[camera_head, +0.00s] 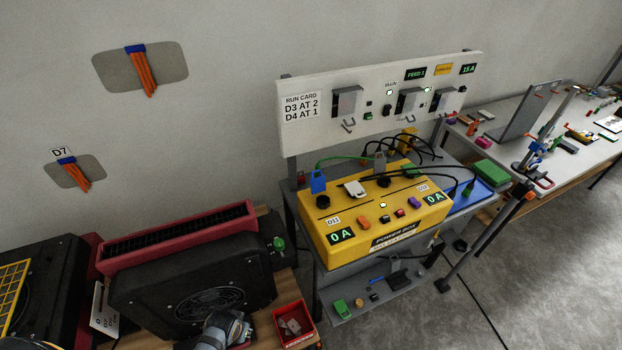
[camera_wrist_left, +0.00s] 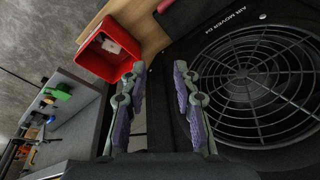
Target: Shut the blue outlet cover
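The blue outlet cover (camera_head: 318,181) stands upright, apparently raised, at the back left of the yellow power box (camera_head: 345,246) in the head view. A white cover (camera_head: 354,188) lies to its right, with a grey cover (camera_head: 380,160) and a green cover (camera_head: 410,171) farther along. My left gripper (camera_head: 230,322) is at the bottom of the head view, in front of the black fan and well below and left of the blue cover. In the left wrist view my left gripper (camera_wrist_left: 157,78) is open with nothing between its purple-padded fingers. My right gripper is not in view.
The black air mover (camera_head: 195,285) is close by my left gripper; its grille (camera_wrist_left: 250,85) fills the wrist view's right. A red bin (camera_head: 293,325) stands to the gripper's right. A white panel (camera_head: 380,100) rises behind the power box. Cables loop at its right.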

